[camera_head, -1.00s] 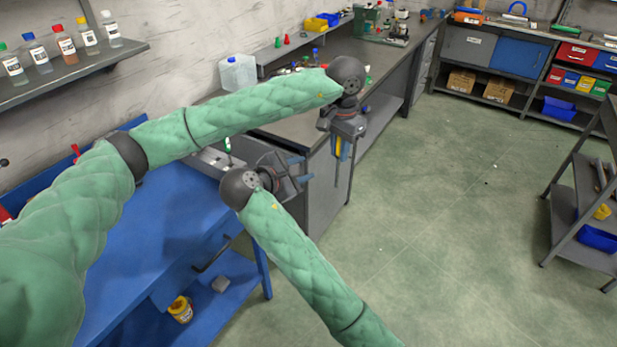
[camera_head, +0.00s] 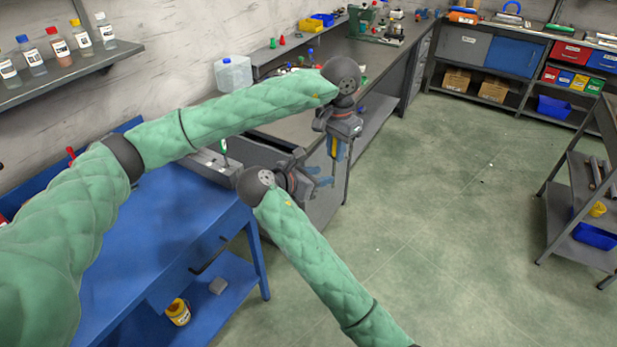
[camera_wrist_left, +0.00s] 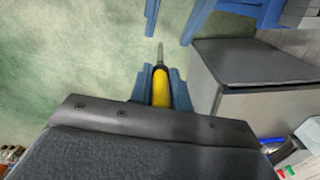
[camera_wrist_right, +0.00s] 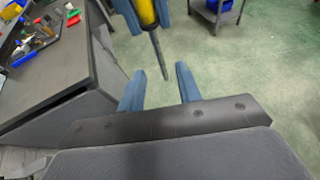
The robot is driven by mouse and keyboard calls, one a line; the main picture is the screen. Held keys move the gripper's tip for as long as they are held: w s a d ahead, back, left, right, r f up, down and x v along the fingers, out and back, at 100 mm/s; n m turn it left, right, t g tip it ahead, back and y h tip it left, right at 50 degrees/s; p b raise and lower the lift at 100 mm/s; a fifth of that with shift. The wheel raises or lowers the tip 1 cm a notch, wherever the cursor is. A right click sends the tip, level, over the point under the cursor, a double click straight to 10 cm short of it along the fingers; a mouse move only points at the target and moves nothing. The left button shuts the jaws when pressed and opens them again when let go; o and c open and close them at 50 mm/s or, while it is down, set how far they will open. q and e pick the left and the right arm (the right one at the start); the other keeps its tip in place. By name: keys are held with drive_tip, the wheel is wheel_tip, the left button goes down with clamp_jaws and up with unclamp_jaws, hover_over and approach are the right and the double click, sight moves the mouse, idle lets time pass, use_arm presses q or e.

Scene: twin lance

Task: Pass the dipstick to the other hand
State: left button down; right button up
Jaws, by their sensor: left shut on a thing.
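The dipstick has a yellow handle (camera_wrist_left: 160,88) and a thin grey rod (camera_wrist_left: 160,54). My left gripper (camera_head: 338,152) is shut on the yellow handle, with the rod sticking out past its fingertips. My right gripper (camera_head: 328,174) is open and empty, below and beside the left one. In the right wrist view the dipstick's rod (camera_wrist_right: 158,55) points toward the open right gripper (camera_wrist_right: 159,82). The rod's tip looks short of the space between the fingers. In the left wrist view the right fingers show at the top edge.
A blue workbench (camera_head: 135,240) stands at the left, with a grey tray (camera_head: 205,165) on it. A dark-topped grey bench (camera_head: 375,65) stands behind my grippers. A shelf rack (camera_head: 580,200) is at the right. The green floor (camera_head: 440,230) between is clear.

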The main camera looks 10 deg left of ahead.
drive_tip(key=x, duration=0.7)
drive_tip(key=shift+f, duration=0.1)
drive_tip(key=shift+c, duration=0.2)
clamp_jaws()
use_arm(q)
drive_tip(key=c, duration=1.2)
unclamp_jaws()
drive_tip(key=shift+c, duration=0.2)
drive_tip(key=shift+r, duration=0.15)
